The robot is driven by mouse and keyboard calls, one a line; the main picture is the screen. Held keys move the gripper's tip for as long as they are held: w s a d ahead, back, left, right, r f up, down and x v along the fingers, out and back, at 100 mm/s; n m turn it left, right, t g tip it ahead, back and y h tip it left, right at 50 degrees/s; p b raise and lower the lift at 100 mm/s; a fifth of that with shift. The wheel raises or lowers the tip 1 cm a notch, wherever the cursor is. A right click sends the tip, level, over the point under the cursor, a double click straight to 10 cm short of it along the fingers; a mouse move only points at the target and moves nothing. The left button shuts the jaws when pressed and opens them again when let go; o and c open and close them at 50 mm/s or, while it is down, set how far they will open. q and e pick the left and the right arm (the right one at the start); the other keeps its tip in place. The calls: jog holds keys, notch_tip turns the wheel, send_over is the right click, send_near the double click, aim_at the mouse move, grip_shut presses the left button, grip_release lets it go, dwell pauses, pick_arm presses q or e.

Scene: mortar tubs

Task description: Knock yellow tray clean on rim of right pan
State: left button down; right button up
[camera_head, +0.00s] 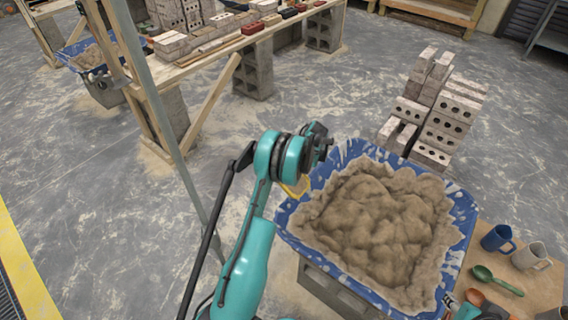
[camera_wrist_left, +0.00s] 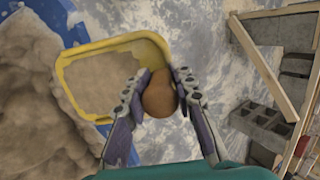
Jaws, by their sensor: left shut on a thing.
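The yellow tray (camera_wrist_left: 105,43) has a raised rim, and a brown layer covers its inside. My left gripper (camera_wrist_left: 160,80) is shut on the tray's rounded brown handle (camera_wrist_left: 159,99). In the head view only a yellow sliver of the tray (camera_head: 298,188) shows; my left wrist hides the rest. The right pan (camera_head: 462,212) is blue, splashed and heaped with mortar (camera_head: 375,220). The tray is at the pan's left rim; I cannot tell whether they touch. My right gripper (camera_head: 474,302) is at the bottom edge, mostly cut off, beside the pan's near right corner.
A board (camera_head: 538,285) right of the pan holds a blue mug (camera_head: 497,238), a pale mug (camera_head: 531,256) and a green scoop (camera_head: 497,281). Blocks (camera_head: 440,120) stand behind the pan. Another blue pan (camera_head: 88,58) is at far left, beside a bench (camera_head: 225,48).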

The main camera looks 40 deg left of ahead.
pick_arm(q)
notch_tip(320, 180, down, 6)
jog(key=b, duration=0.3)
jog(key=shift+r, duration=0.15)
jog(key=shift+p, duration=0.3)
notch_tip(320, 180, up, 7)
jog(key=p, duration=0.3)
